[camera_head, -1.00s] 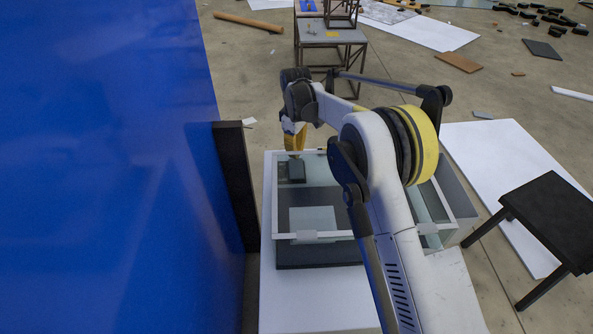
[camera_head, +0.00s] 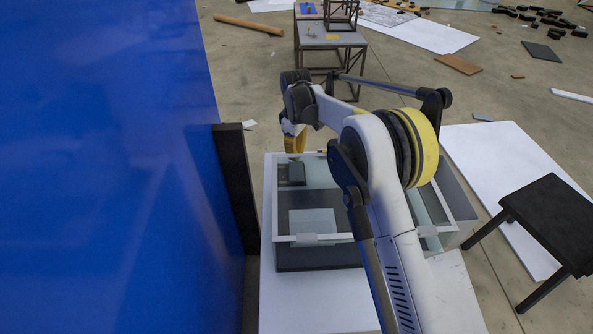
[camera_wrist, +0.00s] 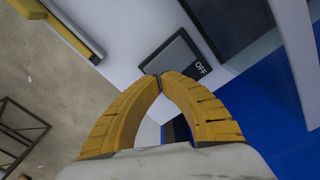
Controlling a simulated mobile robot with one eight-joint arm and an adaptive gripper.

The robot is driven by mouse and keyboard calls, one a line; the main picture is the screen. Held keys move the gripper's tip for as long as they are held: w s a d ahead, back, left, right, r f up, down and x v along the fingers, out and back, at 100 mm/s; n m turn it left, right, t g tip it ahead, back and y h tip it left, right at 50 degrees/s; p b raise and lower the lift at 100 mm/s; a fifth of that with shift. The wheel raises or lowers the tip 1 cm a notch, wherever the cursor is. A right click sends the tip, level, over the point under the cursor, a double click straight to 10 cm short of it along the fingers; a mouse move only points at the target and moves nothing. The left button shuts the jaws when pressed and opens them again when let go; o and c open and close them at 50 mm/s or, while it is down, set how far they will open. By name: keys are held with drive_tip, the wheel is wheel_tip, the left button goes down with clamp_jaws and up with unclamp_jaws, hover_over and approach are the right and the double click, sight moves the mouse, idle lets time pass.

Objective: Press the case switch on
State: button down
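The case switch (camera_wrist: 178,58) is a dark grey plate on a pale surface. It bears the white word OFF (camera_wrist: 202,69) near its right side in the wrist view. In the head view, a dark block (camera_head: 291,173) that looks like the switch sits at the back left corner of the glass-sided case (camera_head: 318,239). My gripper (camera_wrist: 160,77) has its yellow fingertips together with nothing between them, and they overlap the switch's lower left edge in the wrist view. In the head view my gripper (camera_head: 295,145) is over that corner. I cannot tell whether the tips touch the switch.
A tall blue panel (camera_head: 110,150) with a dark post (camera_head: 235,185) stands close on the left of the case. A black stool (camera_head: 553,215) stands at the right. Metal-framed tables (camera_head: 332,40) stand behind. Open floor (camera_head: 270,75) lies behind the case.

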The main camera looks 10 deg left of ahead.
drive_tip(key=shift+f+b, duration=1.15)
drive_tip(key=shift+f, duration=0.8)
idle(1.0)
drive_tip(key=shift+r, duration=0.1)
drive_tip(key=shift+r+p, duration=1.9)
drive_tip(key=shift+r, duration=1.55)
drive_tip(key=shift+r, duration=0.15)
drive_tip(key=s+d+r+m+t, duration=0.2)
drive_tip(key=s+d+r+m, duration=0.25)
drive_tip(key=d+r, duration=0.6)
drive_tip(key=s+d+r+m+t, duration=0.1)
drive_tip(key=s+d+r+m, duration=0.2)
drive_tip(key=s+d+r, duration=0.55)
drive_tip(key=s+d+m+t, duration=0.2)
drive_tip(key=s+d+m, duration=0.1)
drive_tip(key=s+d, duration=0.4)
drive_tip(key=s+d+f+m+t, duration=0.1)
drive_tip(key=s+d+m, duration=0.3)
drive_tip(key=s+d, duration=0.4)
drive_tip(key=s+t, duration=0.1)
drive_tip(key=s, duration=0.5)
